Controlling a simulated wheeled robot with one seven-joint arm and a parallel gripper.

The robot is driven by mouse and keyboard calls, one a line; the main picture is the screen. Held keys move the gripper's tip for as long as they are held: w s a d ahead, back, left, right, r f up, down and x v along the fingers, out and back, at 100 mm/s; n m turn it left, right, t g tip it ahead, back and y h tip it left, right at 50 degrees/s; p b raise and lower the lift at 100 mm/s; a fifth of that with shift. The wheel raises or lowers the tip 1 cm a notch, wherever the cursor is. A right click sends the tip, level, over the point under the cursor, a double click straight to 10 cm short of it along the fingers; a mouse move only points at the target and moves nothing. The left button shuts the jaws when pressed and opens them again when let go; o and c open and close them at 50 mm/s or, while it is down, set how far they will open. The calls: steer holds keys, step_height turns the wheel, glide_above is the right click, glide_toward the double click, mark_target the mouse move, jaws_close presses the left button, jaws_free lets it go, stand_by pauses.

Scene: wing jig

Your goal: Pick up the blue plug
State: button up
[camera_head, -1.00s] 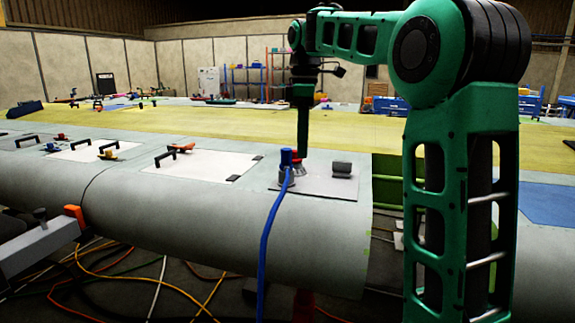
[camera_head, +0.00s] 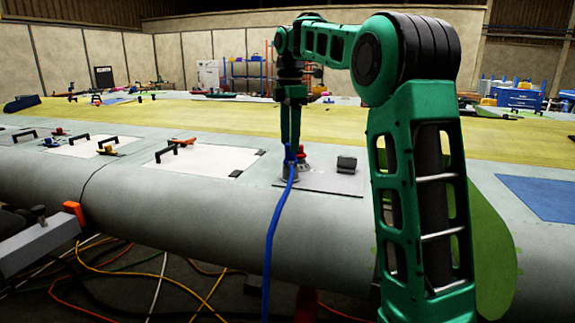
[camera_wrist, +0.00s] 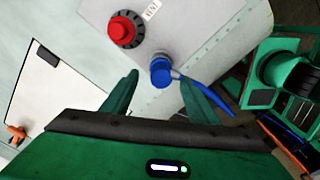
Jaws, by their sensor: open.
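The blue plug (camera_wrist: 161,73) sits on a grey socket on the light grey plate (camera_wrist: 205,45), with a blue cable (camera_wrist: 220,86) running from it to the right in the wrist view. In the head view the blue cable (camera_head: 272,225) hangs down over the wing's front edge; the plug is mostly hidden by my gripper there. My gripper (camera_wrist: 158,85) is open, its two green fingers to the left and right of the plug in the wrist view. I cannot tell how far the fingertips are above the plate. In the head view my gripper (camera_head: 290,145) points down at the plug.
A red round knob (camera_wrist: 122,30) on a black base stands close to the plug. A black block (camera_head: 346,164) is on the same plate to the right. White panels with black handles (camera_head: 165,154) lie to the left. Loose cables (camera_head: 150,275) cover the floor.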

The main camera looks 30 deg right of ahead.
steer(key=shift+d+f, duration=0.1)
steer(key=shift+f, duration=2.2)
steer(key=c, duration=1.1)
steer(key=shift+r, duration=0.1)
steer(key=shift+r, duration=0.55)
step_height(320, 180, up, 3)
steer(key=shift+d+f, duration=0.1)
steer(key=shift+f, duration=0.1)
steer(key=shift+s+a+r, duration=0.9)
steer(key=shift+a+r, duration=0.8)
steer(key=shift+a, duration=0.05)
steer(key=shift+s+a+r, duration=0.85)
steer(key=shift+a+r, duration=0.85)
steer(key=shift+a, duration=0.05)
steer(key=shift+s+a+r, duration=0.9)
steer(key=shift+a+r, duration=0.8)
steer(key=shift+a, duration=0.05)
